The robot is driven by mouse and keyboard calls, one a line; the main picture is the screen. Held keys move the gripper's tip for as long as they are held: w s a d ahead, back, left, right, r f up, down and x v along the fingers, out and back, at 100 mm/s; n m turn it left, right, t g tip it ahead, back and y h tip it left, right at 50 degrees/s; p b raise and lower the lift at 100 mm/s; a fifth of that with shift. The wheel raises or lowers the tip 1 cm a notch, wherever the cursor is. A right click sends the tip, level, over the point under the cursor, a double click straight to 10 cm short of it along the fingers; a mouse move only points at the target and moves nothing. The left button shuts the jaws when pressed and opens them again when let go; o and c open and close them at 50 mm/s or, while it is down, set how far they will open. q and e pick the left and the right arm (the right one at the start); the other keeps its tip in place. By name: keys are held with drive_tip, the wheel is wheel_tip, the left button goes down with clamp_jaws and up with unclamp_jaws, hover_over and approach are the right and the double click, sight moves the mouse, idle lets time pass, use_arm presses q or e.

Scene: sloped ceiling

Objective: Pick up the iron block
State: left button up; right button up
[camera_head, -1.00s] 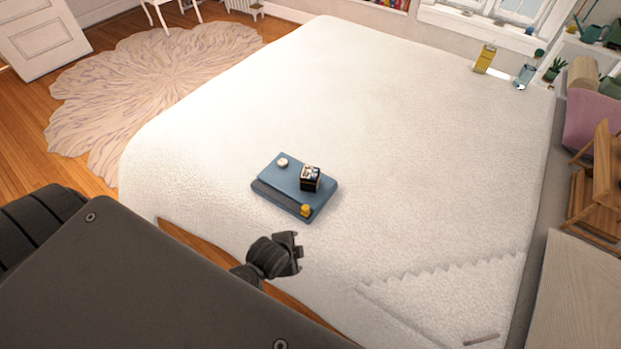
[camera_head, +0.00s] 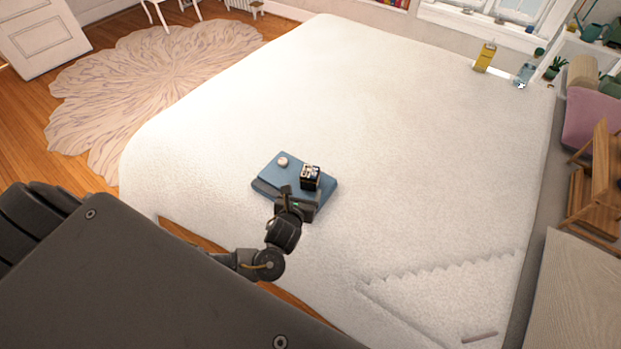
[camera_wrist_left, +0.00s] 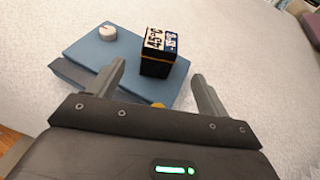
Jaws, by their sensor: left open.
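The iron block (camera_head: 310,178) looks to be the small dark cube on a blue flat box or book (camera_head: 276,166) on the bed. In the left wrist view the block (camera_wrist_left: 160,62) has a gold band and a white printed top. The blue box (camera_wrist_left: 85,48) lies under it. My left gripper (camera_head: 299,198) is open and empty, at the near side of the block. In the left wrist view its two fingertips (camera_wrist_left: 158,72) stand left and right of the block, apart from it. My right gripper is not in view.
A small white round knob-like item (camera_wrist_left: 108,33) sits on the box, left of the block. A yellow item (camera_wrist_left: 157,105) is mostly hidden by my gripper. The white bed (camera_head: 400,150) around the box is clear. A yellow carton (camera_head: 484,58) stands far off.

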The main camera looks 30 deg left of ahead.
sight(310, 174)
use_arm(q)
drive_tip(key=x, duration=0.5)
drive_tip(key=shift+w+f+b, duration=0.15)
drive_tip(key=shift+w+b, duration=0.15)
drive_tip(key=shift+x, duration=2.6)
drive_tip(key=shift+a, duration=0.15)
drive_tip(key=shift+c, duration=0.5)
drive_tip(key=shift+r, duration=0.2)
clamp_jaws()
drive_tip(key=shift+r, duration=0.1)
